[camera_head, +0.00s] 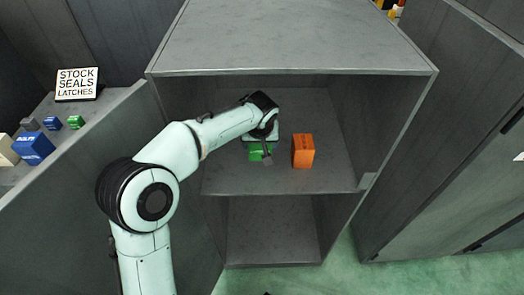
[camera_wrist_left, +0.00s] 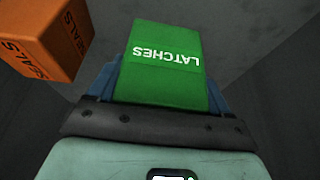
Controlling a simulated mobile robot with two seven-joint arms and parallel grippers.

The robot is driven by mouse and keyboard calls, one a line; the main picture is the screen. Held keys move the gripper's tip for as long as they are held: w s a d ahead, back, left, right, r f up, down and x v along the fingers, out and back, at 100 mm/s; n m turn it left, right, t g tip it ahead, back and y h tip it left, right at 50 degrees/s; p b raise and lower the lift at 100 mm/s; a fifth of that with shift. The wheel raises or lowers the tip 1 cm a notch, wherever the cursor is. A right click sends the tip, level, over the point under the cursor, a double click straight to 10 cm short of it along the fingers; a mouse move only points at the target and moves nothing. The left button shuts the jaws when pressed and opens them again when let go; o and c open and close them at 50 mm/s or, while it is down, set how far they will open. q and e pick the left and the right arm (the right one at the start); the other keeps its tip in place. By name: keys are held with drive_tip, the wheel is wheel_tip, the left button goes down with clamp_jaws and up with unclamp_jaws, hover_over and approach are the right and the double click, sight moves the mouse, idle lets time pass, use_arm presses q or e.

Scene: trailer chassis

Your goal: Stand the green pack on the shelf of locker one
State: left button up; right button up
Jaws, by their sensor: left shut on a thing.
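The green pack (camera_head: 256,150), marked LATCHES, is inside the open locker, at the shelf (camera_head: 232,184). My left gripper (camera_head: 262,155) reaches into the locker and is shut on the pack, its fingers on either side of it. In the left wrist view the green pack (camera_wrist_left: 163,65) fills the space between the fingers and its lettering shows upside down. The arm and hand hide part of the pack in the head view. I cannot tell whether the pack touches the shelf. My right gripper is not in view.
An orange pack (camera_head: 303,151) marked SEALS stands on the shelf just right of the green pack, also seen in the wrist view (camera_wrist_left: 50,40). The locker's side walls are close. At left, a ledge holds several small packs and a sign (camera_head: 77,84).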

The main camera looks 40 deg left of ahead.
sight(260, 150)
use_arm(q)
wheel_tip(260, 150, down, 4)
drive_tip(key=shift+r+b, duration=0.2)
drive_tip(key=shift+b, duration=0.35)
drive_tip(key=shift+r, duration=0.1)
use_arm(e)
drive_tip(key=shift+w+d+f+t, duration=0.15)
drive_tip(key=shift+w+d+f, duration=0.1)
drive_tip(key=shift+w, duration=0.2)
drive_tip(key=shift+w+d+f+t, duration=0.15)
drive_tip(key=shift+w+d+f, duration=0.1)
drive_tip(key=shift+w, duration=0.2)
use_arm(q)
drive_tip(key=o, duration=1.1)
drive_tip(key=shift+o, duration=0.2)
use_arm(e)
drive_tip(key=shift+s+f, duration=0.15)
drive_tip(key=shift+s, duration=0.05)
